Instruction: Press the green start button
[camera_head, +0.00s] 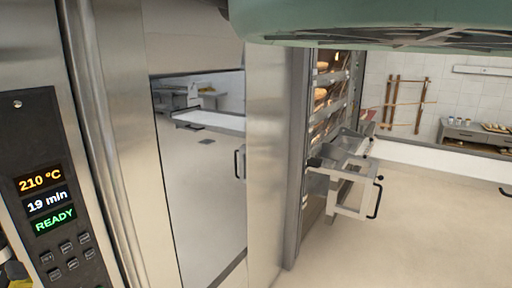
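The oven's dark control panel (45,185) is on the left, set in a steel front. Its displays read 210 °C in amber, 19 min in white and READY in green. Several small dark buttons (70,262) sit below the displays. I cannot make out a green start button; the panel's lower part is cut off by the frame. A dark and yellow-green piece shows at the lower left edge, beside the panel. It may be part of my gripper, but too little shows to tell, and no fingertips are visible.
Further right is a rack of bread (325,95) with a steel loader (345,180) jutting out. A large green body hangs across the top. The floor (430,220) at right is clear.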

